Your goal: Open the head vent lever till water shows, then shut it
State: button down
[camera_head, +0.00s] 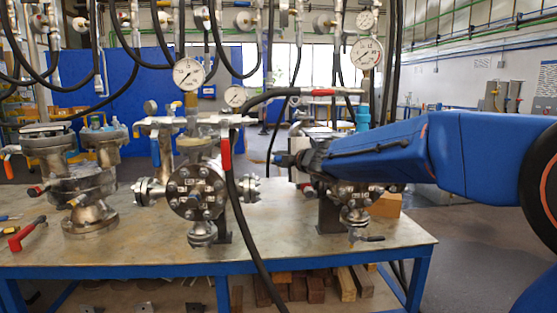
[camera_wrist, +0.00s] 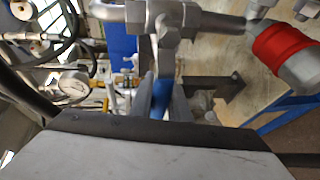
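My gripper (camera_wrist: 163,98) shows in the wrist view, its two grey fingers on either side of a narrow blue strip (camera_wrist: 161,92), which looks like a lever handle. The strip runs below a metal valve fitting (camera_wrist: 168,22). I cannot tell whether the fingers press on it or stand just apart. In the head view my blue arm reaches in from the right, and my gripper (camera_head: 290,160) is beside the right-hand flanged vessel (camera_head: 356,195), hiding much of its top. No water shows in either view.
A second flanged vessel (camera_head: 196,188) with a red-handled part (camera_head: 226,155) stands mid-bench. Another vessel (camera_head: 83,195) stands left. Black hoses (camera_head: 232,190) hang close by. A red-banded coupling (camera_wrist: 280,45) is near my fingers.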

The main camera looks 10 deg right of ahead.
jog(key=d+r+m+t+h, duration=0.1)
jog(key=d+r+m+t, duration=0.6)
jog(key=m, duration=1.2)
jog(key=shift+d+r+m+h, duration=0.3)
jog(key=shift+d+r+h, duration=0.1)
jog(key=shift+r, duration=0.65)
jog(key=c, duration=1.7)
grip_release()
jog(key=shift+o, duration=0.2)
